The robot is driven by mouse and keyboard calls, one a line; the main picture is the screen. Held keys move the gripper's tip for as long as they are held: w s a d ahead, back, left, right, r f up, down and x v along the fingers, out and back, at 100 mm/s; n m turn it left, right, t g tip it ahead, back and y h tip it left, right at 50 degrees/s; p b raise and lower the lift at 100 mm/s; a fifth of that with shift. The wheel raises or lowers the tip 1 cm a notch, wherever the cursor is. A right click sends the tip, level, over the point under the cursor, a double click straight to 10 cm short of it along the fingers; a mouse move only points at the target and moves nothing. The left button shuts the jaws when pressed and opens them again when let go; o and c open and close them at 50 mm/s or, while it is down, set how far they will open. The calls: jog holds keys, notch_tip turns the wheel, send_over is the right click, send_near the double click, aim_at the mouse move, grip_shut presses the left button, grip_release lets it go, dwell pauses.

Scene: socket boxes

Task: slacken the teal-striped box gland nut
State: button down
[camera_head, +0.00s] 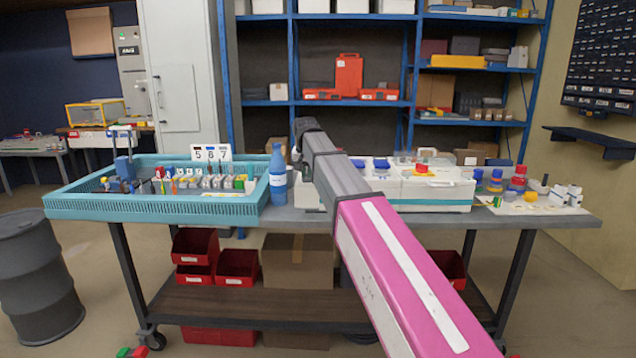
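A white box with a teal stripe along its lower front (440,203) sits on the workbench, right of centre. A red part (421,168) shows on top of it. I cannot make out a gland nut on this box; my arm covers its left part and the boxes beside it. My arm reaches in from the lower right, and its dark end (305,128) is above the bench, left of the boxes and just right of the blue bottle. The fingers are too small and hidden to tell whether they are open or shut.
A teal tray (160,212) of small parts and a number sign (211,154) fills the bench's left side. A blue bottle (277,175) stands beside it. Red, blue and white parts (530,190) crowd the right end. Blue shelves (350,102) stand behind.

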jog(key=shift+w+v, duration=0.15)
jog(key=shift+v, duration=0.75)
jog(key=shift+w+v, duration=0.2)
jog(key=shift+v, duration=0.7)
jog(key=shift+w+v, duration=0.15)
jog(key=shift+v, duration=0.75)
jog(key=shift+a+r, duration=0.1)
jog(key=shift+r, duration=0.05)
